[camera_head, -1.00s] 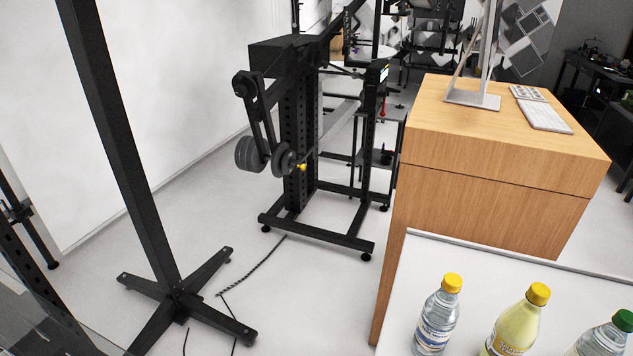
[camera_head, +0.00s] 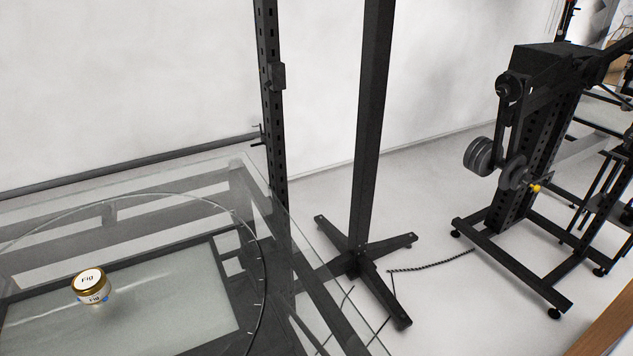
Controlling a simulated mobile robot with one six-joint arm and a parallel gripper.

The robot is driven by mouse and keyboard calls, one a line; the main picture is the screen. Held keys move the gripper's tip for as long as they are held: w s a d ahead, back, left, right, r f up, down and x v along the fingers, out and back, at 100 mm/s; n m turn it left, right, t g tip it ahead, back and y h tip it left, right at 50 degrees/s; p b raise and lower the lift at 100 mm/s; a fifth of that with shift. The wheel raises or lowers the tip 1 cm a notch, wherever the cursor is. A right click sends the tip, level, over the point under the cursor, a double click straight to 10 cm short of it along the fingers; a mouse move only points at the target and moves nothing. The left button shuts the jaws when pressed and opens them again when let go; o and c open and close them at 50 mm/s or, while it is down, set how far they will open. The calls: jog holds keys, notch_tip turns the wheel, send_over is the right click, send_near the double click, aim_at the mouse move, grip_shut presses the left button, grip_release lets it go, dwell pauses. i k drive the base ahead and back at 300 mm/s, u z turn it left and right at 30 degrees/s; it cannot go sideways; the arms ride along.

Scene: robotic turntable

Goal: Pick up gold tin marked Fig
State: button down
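A small gold tin (camera_head: 91,287) with a white lid label reading "Fig" stands upright at the lower left of the head view. It sits on a clear round glass turntable (camera_head: 185,215), left of the plate's middle as seen here. Some blue shows on the tin's side label. Nothing touches the tin. My gripper is not in view.
The turntable rests on a glass-topped black frame (camera_head: 245,175). A black post on a cross-shaped foot (camera_head: 365,255) stands to its right. A black rack with weights (camera_head: 530,180) is farther right. A dark cable (camera_head: 430,262) lies on the pale floor.

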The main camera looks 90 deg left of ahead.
aim_at(92, 286)
jog(key=u, duration=1.4)
jog(key=k, duration=0.1)
jog(key=u, duration=2.95)
jog(key=k, duration=0.9)
jog(key=z, duration=0.15)
jog(key=i, duration=0.9)
jog(key=u, duration=0.05)
